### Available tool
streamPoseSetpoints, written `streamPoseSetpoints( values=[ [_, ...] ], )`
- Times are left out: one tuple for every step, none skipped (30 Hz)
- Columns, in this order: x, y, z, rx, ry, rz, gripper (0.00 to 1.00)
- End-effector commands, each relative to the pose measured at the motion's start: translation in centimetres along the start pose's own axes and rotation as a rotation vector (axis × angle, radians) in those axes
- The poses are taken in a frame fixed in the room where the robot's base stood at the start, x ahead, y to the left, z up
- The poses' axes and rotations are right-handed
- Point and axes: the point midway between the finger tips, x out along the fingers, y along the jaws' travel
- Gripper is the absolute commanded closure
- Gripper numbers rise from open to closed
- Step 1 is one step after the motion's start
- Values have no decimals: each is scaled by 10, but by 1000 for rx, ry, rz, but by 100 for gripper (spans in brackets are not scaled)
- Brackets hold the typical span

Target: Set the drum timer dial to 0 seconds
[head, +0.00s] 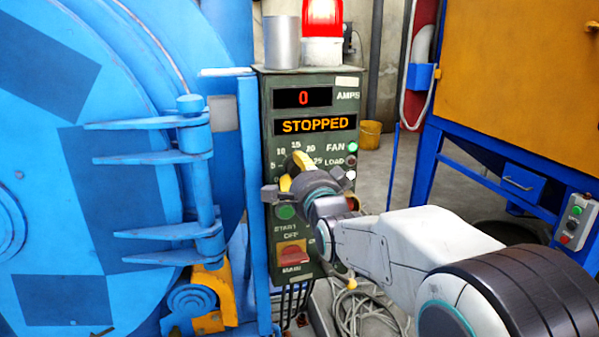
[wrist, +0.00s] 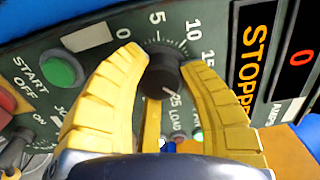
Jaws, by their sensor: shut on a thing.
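The drum timer dial is a round black knob (wrist: 163,73) on a dark green control panel (head: 350,95). White numbers 0, 5, 10, 15 and 25 show around it in the wrist view. My gripper (wrist: 164,78) has its two yellow fingers on either side of the knob, shut on it. A narrow yellow bar shows below the knob between the fingers; I cannot tell what it is. In the head view my gripper (head: 296,172) covers the knob.
The panel displays read 0 amps and STOPPED (head: 316,125). A green start button (head: 286,212) and a red main switch (head: 292,255) sit below the dial. A blue drum machine (head: 90,120) stands at left. A grey cylinder (head: 281,42) and red beacon (head: 322,20) are on top.

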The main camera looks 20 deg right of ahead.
Motion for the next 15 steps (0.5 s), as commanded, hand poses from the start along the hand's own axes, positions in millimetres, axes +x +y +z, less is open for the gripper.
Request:
streamPoseSetpoints(
  values=[
    [0, -5, 1, -44, -2, -13, 94],
    [0, -5, 1, -72, -1, -13, 94],
    [0, -5, 1, -110, -1, -13, 94],
    [0, -5, 1, -139, -1, -13, 94],
    [0, -5, 1, -167, -1, -13, 94],
    [0, -5, 1, -205, -1, -13, 94],
    [0, -4, 1, -234, -1, -13, 94],
    [0, -4, 1, -262, 0, -13, 94],
    [0, -4, 1, -300, 0, -13, 94],
    [0, -4, 1, -329, 0, -13, 94],
    [0, -4, 1, -357, 0, -13, 94],
    [0, -4, 1, -395, 0, -12, 94],
    [0, -4, 1, -424, 1, -12, 94],
    [0, -4, 1, -452, 1, -12, 94],
    [0, -4, 1, -490, 1, -12, 94]
  ],
)
